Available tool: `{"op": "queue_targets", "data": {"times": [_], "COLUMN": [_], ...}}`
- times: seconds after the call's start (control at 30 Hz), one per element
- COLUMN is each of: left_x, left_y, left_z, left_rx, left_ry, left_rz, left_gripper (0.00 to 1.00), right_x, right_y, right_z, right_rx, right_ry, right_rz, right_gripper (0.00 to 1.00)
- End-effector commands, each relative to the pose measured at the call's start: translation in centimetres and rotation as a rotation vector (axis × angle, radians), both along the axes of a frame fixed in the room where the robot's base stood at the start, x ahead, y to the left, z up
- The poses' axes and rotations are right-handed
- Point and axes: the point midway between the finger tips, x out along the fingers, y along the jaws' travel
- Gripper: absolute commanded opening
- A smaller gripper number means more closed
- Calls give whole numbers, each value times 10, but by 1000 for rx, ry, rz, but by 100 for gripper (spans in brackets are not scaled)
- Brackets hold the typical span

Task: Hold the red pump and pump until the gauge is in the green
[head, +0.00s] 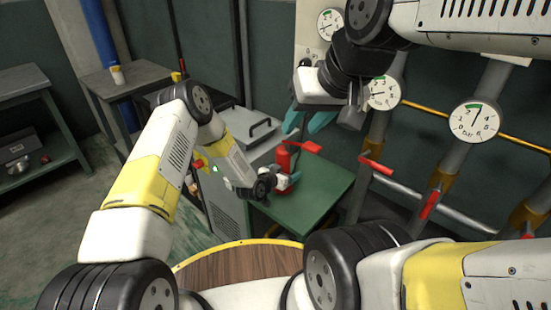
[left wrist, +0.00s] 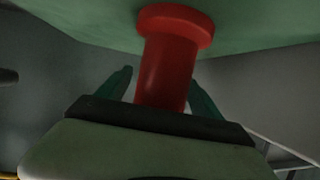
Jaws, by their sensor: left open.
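The red pump (head: 283,162) stands on the green table, with a red handle (head: 305,147) at its top pointing right. My left gripper (head: 288,181) is low at the pump, with its fingers open. In the left wrist view, the red pump (left wrist: 166,72) lies between the two teal fingers of my left gripper (left wrist: 162,88), with no clear grip on it. My right gripper (head: 306,122) is above the pump, its teal fingers apart and empty. Round gauges with green sectors show at the top (head: 330,24), behind my right gripper (head: 382,93) and at right (head: 475,122). Their needles are small.
The green table (head: 325,188) has bare room right of the pump. A grey cabinet (head: 222,195) with a black handle stands left of it. Pipes with red valve levers (head: 376,166) run along the right wall.

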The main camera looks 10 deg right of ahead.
Motion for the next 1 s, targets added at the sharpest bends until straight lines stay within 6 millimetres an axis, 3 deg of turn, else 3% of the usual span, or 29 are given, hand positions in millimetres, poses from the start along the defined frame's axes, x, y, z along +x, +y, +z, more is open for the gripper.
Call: {"op": "queue_targets", "data": {"times": [0.23,0.27,0.63,1.0], "left_x": [0,0,0,0], "left_y": [-1,-1,0,0], "left_z": [-1,-1,-1,-1], "left_rx": [1,1,1,1], "left_ry": [1,1,1,1], "left_rz": [0,0,0,0], "left_gripper": [76,72,0,0], "right_x": [0,0,0,0], "right_y": [0,0,0,0], "right_z": [0,0,0,0], "right_rx": [0,0,0,0], "right_ry": [0,0,0,0], "right_rz": [0,0,0,0], "right_gripper": [39,39,39,39]}}
